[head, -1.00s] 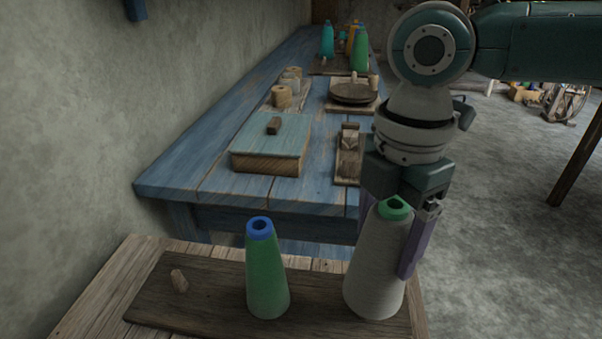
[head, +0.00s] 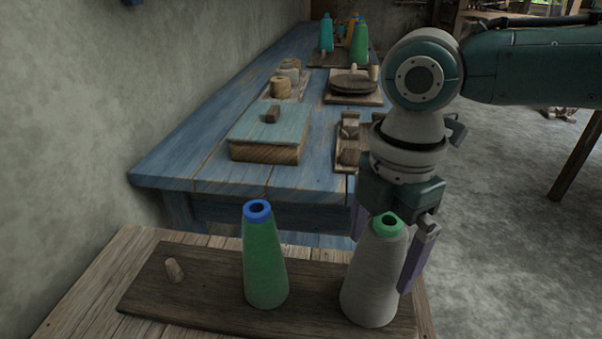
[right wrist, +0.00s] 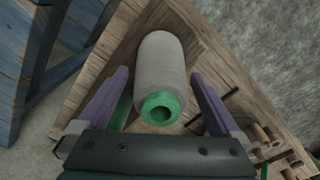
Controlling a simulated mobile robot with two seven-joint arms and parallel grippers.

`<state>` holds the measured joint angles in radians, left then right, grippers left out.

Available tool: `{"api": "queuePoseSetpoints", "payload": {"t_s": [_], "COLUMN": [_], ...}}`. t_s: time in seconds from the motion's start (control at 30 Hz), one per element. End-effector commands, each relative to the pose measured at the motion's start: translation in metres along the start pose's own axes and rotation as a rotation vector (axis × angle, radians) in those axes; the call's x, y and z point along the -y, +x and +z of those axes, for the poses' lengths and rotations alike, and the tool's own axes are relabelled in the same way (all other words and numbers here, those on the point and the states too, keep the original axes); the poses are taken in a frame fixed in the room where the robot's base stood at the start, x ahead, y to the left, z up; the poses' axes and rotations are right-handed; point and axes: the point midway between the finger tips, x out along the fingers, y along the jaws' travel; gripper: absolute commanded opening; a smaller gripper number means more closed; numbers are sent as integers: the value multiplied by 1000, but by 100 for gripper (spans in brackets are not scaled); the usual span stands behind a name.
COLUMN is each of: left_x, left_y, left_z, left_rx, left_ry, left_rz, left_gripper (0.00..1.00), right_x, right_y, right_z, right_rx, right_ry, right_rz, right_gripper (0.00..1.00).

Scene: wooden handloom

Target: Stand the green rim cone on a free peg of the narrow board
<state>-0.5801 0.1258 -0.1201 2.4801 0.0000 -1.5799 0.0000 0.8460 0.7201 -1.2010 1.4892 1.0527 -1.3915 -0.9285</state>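The green rim cone (head: 372,278) is a grey cone with a green top ring. It stands upright at the right end of the dark narrow board (head: 205,302); its base hides whatever peg is under it. My right gripper (head: 388,262) is over it, fingers down on either side. In the right wrist view the cone (right wrist: 160,65) sits between the spread fingers (right wrist: 160,80), with gaps visible on both sides. A green cone with a blue rim (head: 264,268) stands at the board's middle. A bare peg (head: 174,270) shows at the left. My left gripper is not in view.
The board lies on a light wooden table (head: 80,290). Behind it is a long blue table (head: 200,165) with a lidded box (head: 266,150), a round dark plate on a base (head: 353,84) and several cones farther back. A wall bounds the left.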

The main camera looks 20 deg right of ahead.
Motion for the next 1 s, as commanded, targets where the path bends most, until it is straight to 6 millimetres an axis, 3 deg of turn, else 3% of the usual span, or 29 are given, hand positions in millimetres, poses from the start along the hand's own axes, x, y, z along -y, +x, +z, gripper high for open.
{"api": "queuePoseSetpoints", "payload": {"t_s": [0.27, 0.7, 1.0], "left_x": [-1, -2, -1], "left_y": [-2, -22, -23], "left_z": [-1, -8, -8], "left_rx": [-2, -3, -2], "left_ry": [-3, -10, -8], "left_rz": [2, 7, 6], "left_gripper": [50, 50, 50], "right_x": [0, -1, 0], "right_y": [-6, -86, -100], "right_z": [0, 0, 0], "right_rx": [0, 0, 0], "right_ry": [-1, 0, 0], "right_rz": [0, 2, 0], "right_gripper": [100, 100, 100]}}
